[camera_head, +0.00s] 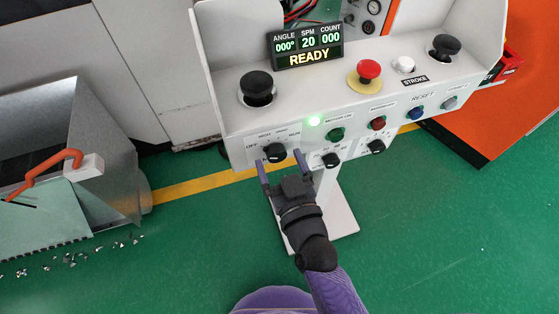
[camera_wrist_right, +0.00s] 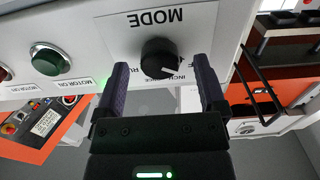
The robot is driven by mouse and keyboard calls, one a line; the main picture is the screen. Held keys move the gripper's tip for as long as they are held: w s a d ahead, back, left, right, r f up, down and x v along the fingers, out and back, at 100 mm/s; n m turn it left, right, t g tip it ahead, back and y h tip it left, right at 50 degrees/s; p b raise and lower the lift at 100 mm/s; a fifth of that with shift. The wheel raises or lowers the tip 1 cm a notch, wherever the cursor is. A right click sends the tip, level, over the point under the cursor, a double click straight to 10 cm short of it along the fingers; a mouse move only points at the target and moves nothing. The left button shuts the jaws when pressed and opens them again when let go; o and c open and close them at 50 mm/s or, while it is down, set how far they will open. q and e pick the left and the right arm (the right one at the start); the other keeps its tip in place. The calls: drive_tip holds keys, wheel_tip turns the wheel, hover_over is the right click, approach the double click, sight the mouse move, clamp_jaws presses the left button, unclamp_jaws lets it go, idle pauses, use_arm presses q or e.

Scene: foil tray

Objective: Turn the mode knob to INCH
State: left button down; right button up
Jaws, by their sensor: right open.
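The mode knob (camera_head: 275,152) is a black round knob at the left of the control box's front face, with OFF, INCH and RUN lettering around it. In the right wrist view the knob (camera_wrist_right: 160,57) appears upside down under the MODE label. Its pale pointer mark slants to the lower right there, near the partly hidden INCH lettering; I cannot tell its exact setting. My right gripper (camera_head: 279,160) is open, its purple fingers on either side of the knob. In the right wrist view the gripper (camera_wrist_right: 161,66) shows gaps beside the knob. My left gripper is out of view.
The control box carries a lit READY display (camera_head: 308,47), a red mushroom button (camera_head: 368,70), two black palm buttons, and a green button (camera_head: 336,134) right of the knob. Other small knobs sit nearby. A metal bin (camera_head: 95,140) stands left; green floor lies below.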

drive_tip(key=shift+w+a, duration=0.1)
drive_tip(key=shift+w, duration=0.2)
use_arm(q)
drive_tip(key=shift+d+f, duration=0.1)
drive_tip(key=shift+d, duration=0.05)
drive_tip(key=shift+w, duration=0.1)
use_arm(e)
drive_tip(key=c, duration=0.5)
clamp_jaws()
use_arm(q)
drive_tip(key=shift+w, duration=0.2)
